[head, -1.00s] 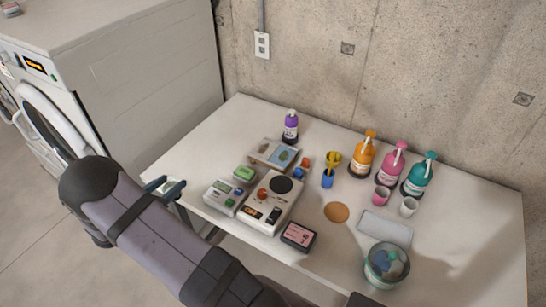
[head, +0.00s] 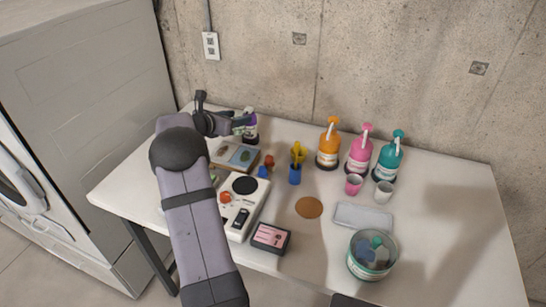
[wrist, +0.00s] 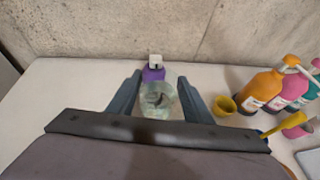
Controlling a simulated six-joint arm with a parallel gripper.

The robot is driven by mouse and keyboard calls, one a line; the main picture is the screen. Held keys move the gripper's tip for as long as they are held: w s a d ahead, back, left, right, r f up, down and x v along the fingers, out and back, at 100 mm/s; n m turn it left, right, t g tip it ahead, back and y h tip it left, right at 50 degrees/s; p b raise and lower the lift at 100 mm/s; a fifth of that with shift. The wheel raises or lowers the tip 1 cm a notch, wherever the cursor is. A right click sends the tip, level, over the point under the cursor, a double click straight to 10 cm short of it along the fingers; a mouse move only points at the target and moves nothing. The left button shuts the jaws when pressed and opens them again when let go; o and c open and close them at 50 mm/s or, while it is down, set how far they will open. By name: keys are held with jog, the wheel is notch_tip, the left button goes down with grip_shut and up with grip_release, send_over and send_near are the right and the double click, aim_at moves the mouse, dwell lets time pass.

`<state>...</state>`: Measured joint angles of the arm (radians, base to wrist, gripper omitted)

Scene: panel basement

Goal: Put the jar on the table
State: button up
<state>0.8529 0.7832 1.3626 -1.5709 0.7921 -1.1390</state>
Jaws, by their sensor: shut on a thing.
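The jar (wrist: 158,103) is clear and glassy, with something dark inside. In the wrist view it sits between the two fingers of my gripper (wrist: 159,90), which is shut on it. In the head view my gripper (head: 240,125) is over the far left part of the table (head: 440,205), beside the purple bottle (head: 250,128). The jar is mostly hidden there by the gripper and arm. The purple bottle also shows just beyond the jar in the wrist view (wrist: 153,74). I cannot tell whether the jar touches the table.
A picture board (head: 235,155), a device with a dark disc (head: 243,195) and a small pink-labelled box (head: 270,237) lie near my arm. A blue cup (head: 295,173), pump bottles (head: 328,148) and a glass bowl (head: 372,268) stand further right. The far left table corner looks clear.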

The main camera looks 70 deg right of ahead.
jog(key=s+d+m+g+b, duration=0.1)
jog(key=s+d+g+b, duration=0.15)
jog(key=s+d, duration=0.65)
jog(key=shift+t, duration=0.45)
jog(key=shift+s+a+f, duration=0.25)
jog(key=shift+a+f, duration=0.15)
jog(key=shift+f, duration=1.25)
jog(key=shift+s+a+f, duration=0.25)
jog(key=shift+a+f, duration=0.15)
jog(key=shift+f, duration=1.2)
jog(key=shift+s+a+f, duration=0.25)
jog(key=shift+a+f, duration=0.15)
jog(key=shift+f, duration=1.25)
jog(key=shift+f, duration=0.2)
jog(key=o, duration=1.3)
jog(key=shift+a+r, duration=0.15)
jog(key=shift+r, duration=0.05)
jog(key=b+v, duration=0.2)
jog(key=v, duration=0.9)
jog(key=shift+w+a+r+b, duration=0.15)
jog(key=shift+a+r+b, duration=0.05)
jog(key=shift+r+b, duration=0.15)
jog(key=shift+a, duration=0.1)
jog(key=shift+y, duration=0.3)
